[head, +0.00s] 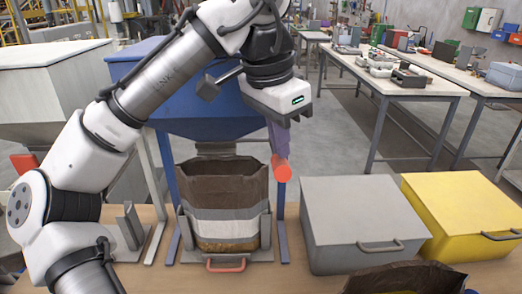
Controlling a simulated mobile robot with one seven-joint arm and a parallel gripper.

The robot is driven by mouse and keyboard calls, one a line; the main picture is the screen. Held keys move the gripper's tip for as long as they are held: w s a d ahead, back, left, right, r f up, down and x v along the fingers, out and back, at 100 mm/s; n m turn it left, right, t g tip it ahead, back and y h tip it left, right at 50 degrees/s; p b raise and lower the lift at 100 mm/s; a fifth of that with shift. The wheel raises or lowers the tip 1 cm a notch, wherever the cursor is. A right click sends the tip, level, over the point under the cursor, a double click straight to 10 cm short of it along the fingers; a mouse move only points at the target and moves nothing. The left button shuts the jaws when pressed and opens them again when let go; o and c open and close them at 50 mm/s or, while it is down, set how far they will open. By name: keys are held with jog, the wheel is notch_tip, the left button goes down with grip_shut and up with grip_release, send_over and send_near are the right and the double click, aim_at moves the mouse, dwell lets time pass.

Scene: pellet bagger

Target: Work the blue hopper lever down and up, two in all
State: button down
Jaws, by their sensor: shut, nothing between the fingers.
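The blue hopper (165,92) stands behind my arm, on blue legs. Its lever (280,138) is a blue-violet bar on the right side with an orange-red knob (282,172) at its end, and it points downward. My gripper (287,119) is just above the knob, over the upper part of the bar. Its fingers are shut with nothing held; whether they touch the lever I cannot tell. A brown bag (222,187) stands open below the hopper spout, with golden pellets (225,244) showing low in its clear window. My arm hides much of the hopper.
A pale grey hopper (50,85) stands at the left. A grey lidded box (360,215) and a yellow one (465,215) sit right of the bag. Another brown bag (410,280) is at the front edge. Workbenches (400,82) stand behind, beyond open floor.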

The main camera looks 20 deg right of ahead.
notch_tip(320, 180, down, 12)
jog(key=s+b, duration=0.1)
jog(key=b, duration=0.5)
jog(key=r+p, duration=0.9)
jog(key=p, duration=0.1)
jog(key=shift+w+r, duration=0.2)
jog(key=shift+w, duration=0.2)
jog(key=d+v, duration=0.2)
jog(key=v, duration=0.8)
jog(key=shift+w+r+p, duration=0.15)
jog(key=shift+w+p, duration=0.15)
jog(key=shift+w, duration=0.4)
jog(key=shift+d, duration=0.15)
